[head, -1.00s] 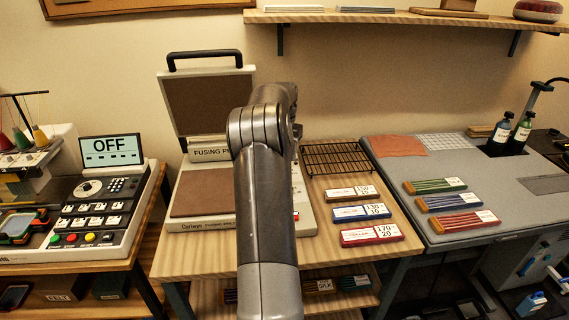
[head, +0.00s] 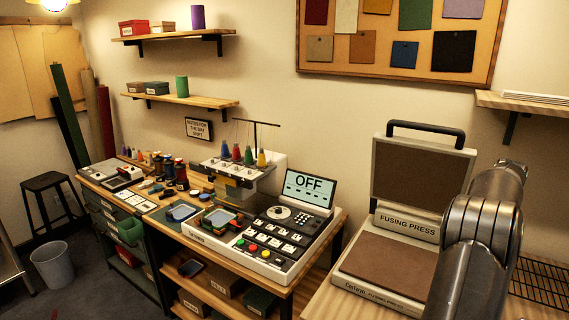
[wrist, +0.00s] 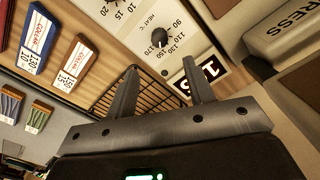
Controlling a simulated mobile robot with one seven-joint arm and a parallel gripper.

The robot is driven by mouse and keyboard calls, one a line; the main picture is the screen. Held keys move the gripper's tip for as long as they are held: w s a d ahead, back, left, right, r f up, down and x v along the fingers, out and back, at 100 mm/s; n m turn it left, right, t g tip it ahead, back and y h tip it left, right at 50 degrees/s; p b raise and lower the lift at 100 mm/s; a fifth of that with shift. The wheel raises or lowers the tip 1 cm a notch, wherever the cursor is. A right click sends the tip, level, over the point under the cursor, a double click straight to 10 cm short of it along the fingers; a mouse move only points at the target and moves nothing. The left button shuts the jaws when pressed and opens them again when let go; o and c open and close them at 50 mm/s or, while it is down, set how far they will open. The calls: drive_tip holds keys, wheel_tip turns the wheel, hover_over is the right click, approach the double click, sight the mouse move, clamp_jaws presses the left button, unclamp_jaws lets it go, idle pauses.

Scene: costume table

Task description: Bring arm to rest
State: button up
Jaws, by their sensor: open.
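My arm (head: 480,240) rises in front of the fusing press at the right of the head view, bent at its elbow. My gripper is hidden there. In the wrist view my gripper (wrist: 160,85) is open, its two fingers apart with nothing between them. Beyond the fingers are the press's control panel with a heat dial (wrist: 160,38), a small display (wrist: 207,75) and a black wire rack (wrist: 150,105). The fusing press (head: 385,265) stands open, with its lid (head: 420,175) up.
A shelf (head: 520,103) juts from the wall at the right. A stool (head: 50,200) and bin (head: 52,265) stand at the far left.

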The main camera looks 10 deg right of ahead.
drive_tip(key=a+r+n+t, duration=0.1)
drive_tip(key=a+r+n, duration=0.2)
drive_tip(key=a+r, duration=0.85)
drive_tip(key=a+r+n+t, duration=0.2)
drive_tip(key=a+n, duration=0.2)
drive_tip(key=a, duration=1.6)
drive_tip(key=s+a+n+t, duration=0.15)
drive_tip(key=s+a, duration=0.25)
drive_tip(key=a, duration=0.4)
drive_tip(key=s+a+n, duration=0.2)
drive_tip(key=s+a, duration=0.2)
drive_tip(key=a, duration=0.3)
drive_tip(key=s+a+f+n+t, duration=0.1)
drive_tip(key=s+a+f+n, duration=0.3)
drive_tip(key=s+a, duration=0.5)
wheel_tip(320, 180, down, 2)
drive_tip(key=shift+s+a+f, duration=0.15)
drive_tip(key=shift+s+f, duration=0.05)
drive_tip(key=shift+s, duration=0.5)
